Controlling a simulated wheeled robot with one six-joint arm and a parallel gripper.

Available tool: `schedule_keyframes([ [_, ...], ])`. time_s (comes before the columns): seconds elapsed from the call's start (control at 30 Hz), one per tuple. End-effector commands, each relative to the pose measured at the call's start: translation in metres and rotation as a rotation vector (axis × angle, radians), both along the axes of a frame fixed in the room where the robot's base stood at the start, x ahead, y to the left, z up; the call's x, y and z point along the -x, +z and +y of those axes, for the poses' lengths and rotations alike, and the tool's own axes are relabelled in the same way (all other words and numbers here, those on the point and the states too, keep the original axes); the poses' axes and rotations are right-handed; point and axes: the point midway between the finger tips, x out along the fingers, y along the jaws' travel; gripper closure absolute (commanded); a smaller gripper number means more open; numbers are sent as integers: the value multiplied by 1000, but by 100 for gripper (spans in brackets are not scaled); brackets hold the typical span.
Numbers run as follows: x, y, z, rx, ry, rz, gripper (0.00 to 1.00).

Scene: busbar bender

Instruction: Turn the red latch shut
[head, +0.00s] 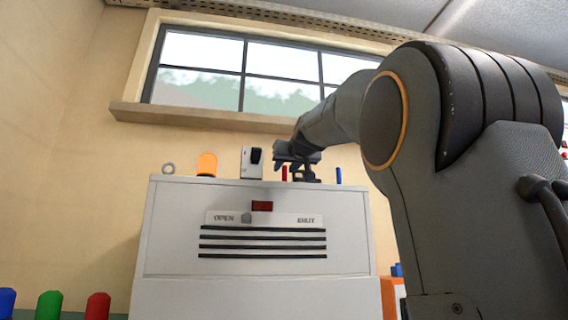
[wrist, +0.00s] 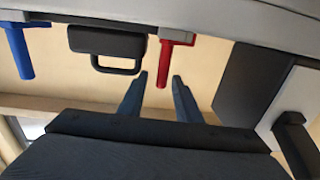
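The red latch (wrist: 178,58) shows in the wrist view as a T-shaped red bar with a straight round handle. In the head view a thin red peg (head: 284,173) stands upright on the cabinet top, beside my gripper (head: 298,158). In the wrist view my gripper (wrist: 160,77) is open, its two blue-grey fingers apart.
A blue latch (wrist: 22,50) and a black handle (wrist: 112,50) lie left of the red latch. The white cabinet (head: 165,235) has an OPEN/SHUT plate (head: 285,219) with a grey slider near OPEN. An orange lamp (head: 207,164) and a switch box (head: 251,163) stand on top.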

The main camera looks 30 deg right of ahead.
Motion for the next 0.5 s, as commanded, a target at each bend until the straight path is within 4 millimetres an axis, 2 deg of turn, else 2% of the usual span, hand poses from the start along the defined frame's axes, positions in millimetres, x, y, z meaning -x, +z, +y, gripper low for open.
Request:
schedule_keyframes([
  [0.37,-7,0,1,0,2,0,69],
  [0.5,-6,0,1,0,2,0,93],
])
